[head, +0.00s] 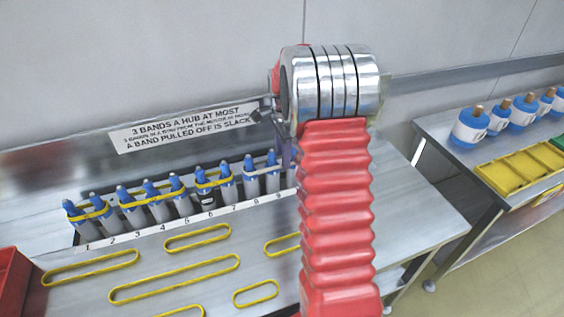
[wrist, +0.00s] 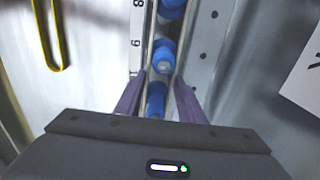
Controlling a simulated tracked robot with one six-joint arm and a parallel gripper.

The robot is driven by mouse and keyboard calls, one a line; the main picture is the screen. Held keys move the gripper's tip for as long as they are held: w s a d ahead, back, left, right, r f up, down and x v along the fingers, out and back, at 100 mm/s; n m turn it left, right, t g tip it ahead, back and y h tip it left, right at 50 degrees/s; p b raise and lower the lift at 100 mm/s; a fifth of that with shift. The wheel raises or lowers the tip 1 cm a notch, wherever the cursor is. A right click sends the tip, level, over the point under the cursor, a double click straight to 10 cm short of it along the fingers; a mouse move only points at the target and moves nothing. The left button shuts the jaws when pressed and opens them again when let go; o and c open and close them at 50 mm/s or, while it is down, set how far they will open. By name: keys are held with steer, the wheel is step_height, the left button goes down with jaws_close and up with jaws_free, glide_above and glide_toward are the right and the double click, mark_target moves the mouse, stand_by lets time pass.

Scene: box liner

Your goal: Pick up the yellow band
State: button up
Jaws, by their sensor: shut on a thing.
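Several thin yellow bands lie flat on the steel table in the head view, the longest band (head: 175,271) in the middle front. Other yellow bands, such as one (head: 205,184), are looped around grey, blue-tipped pegs in a numbered row. My gripper (head: 287,157) is at the right end of that row, partly hidden by my arm. In the wrist view its purple fingers (wrist: 158,80) are on both sides of a blue-topped peg (wrist: 156,98), near number 9. No band shows between the fingers. A loose yellow band (wrist: 56,68) is apart from them at upper left.
A sign (head: 190,126) about bands stands behind the row. A red bin (head: 12,280) is at the left edge. A second table at right holds blue pots (head: 470,128) and a yellow tray (head: 510,174). The wall is close behind.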

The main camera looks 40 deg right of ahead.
steer(key=shift+c, duration=0.7)
step_height(320, 180, up, 10)
stand_by(0.7)
